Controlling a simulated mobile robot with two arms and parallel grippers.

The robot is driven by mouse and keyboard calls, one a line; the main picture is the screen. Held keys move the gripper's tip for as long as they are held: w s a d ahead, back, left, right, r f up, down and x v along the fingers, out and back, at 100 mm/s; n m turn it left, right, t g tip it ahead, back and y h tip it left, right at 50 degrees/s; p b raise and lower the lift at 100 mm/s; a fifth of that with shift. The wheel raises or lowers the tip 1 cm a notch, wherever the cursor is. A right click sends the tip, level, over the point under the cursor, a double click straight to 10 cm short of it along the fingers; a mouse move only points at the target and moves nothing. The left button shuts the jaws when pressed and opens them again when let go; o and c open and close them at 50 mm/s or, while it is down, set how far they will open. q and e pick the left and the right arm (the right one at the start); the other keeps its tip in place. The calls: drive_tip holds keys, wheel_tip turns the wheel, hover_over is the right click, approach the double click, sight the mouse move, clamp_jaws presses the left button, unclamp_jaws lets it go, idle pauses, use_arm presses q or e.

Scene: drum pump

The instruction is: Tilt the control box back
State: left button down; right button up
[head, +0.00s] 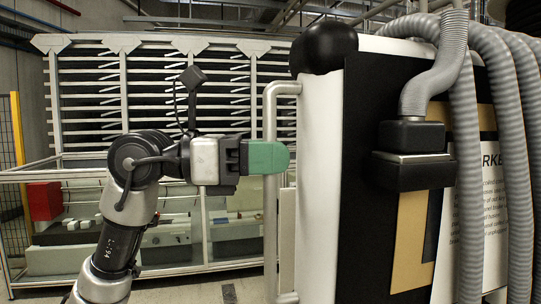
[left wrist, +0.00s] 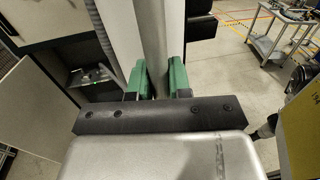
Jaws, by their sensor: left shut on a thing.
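The control box (head: 318,130) fills the right half of the head view, with a white side, a black front and a black ball-shaped knob on its top corner. A pale vertical handle bar (head: 270,215) runs down its left side. My left gripper (head: 268,157) reaches in from the left, level, with its green fingers around the bar at upper-middle height. In the left wrist view the bar (left wrist: 153,40) passes between the two green fingers, and the gripper is shut on it. The fingers hide part of the bar. My right gripper is not in view.
Thick grey ribbed hoses (head: 465,180) hang over the box's right side, one entering a black connector (head: 412,150). A slatted rack (head: 90,90) stands behind, with a red box (head: 44,201) at left. A metal cart (left wrist: 283,30) stands at the right in the wrist view.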

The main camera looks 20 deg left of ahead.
use_arm(q)
drive_tip(key=w+a+f+n+t+p, duration=0.1)
drive_tip(key=w+a+n, duration=0.4)
drive_tip(key=w, duration=0.5)
drive_tip(key=shift+w+a+f+h+p, duration=0.15)
drive_tip(key=shift+a+f+h+p, duration=0.3)
drive_tip(key=shift+a, duration=0.4)
drive_tip(key=shift+f, duration=0.1)
drive_tip(key=c, duration=1.4)
unclamp_jaws()
drive_tip(key=shift+w, duration=0.1)
drive_tip(key=o, duration=0.3)
drive_tip(key=shift+w+a+f, duration=0.2)
drive_tip(key=shift+o, duration=0.2)
drive_tip(key=shift+s, duration=0.15)
